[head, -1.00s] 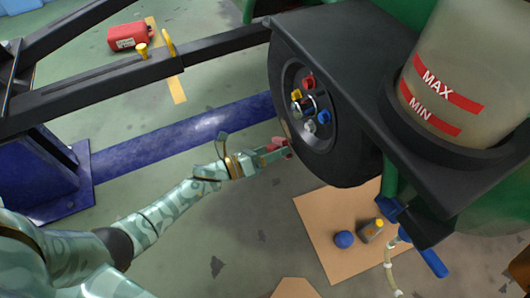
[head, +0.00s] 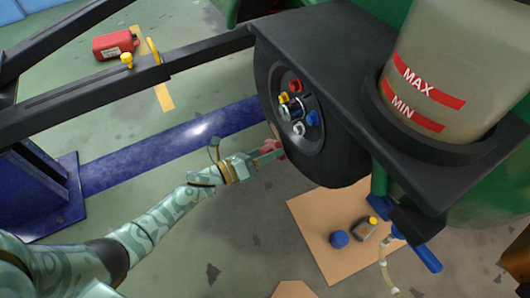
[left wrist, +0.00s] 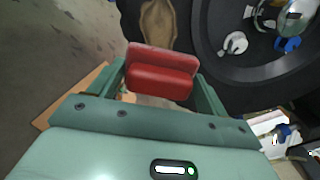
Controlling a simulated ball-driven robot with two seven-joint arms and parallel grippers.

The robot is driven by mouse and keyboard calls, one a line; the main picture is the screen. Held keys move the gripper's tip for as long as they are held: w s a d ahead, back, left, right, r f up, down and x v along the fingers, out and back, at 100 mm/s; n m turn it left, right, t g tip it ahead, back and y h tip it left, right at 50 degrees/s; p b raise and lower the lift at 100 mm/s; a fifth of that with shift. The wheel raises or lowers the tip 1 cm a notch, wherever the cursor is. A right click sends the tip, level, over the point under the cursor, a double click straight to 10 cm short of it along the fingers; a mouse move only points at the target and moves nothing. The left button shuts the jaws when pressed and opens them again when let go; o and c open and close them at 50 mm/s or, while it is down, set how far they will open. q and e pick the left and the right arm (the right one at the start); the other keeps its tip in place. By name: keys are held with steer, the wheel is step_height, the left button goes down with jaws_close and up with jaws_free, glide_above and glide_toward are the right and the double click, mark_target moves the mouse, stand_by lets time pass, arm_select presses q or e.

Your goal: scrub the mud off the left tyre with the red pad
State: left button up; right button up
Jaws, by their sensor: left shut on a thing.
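The left tyre (head: 330,165) is black and upright, with a hub of coloured nuts, under a black mudguard. A brown mud patch (left wrist: 150,22) shows on it in the left wrist view, just beyond the pad. My left gripper (head: 268,157) is shut on the red pad (left wrist: 160,75), at the tyre's lower left edge. The pad (head: 277,148) is partly hidden by the fingers and the tyre in the head view. I cannot tell whether it touches the tyre. My right gripper is not in view.
A dark frame bar (head: 200,53) runs above my left arm. A blue floor beam (head: 170,142) lies behind it. A red can (head: 115,45) stands at the back left.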

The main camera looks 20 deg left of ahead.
mark_target(277, 135)
arm_select(q)
steer(key=shift+w+d, duration=0.35)
steer(key=shift+w, duration=0.15)
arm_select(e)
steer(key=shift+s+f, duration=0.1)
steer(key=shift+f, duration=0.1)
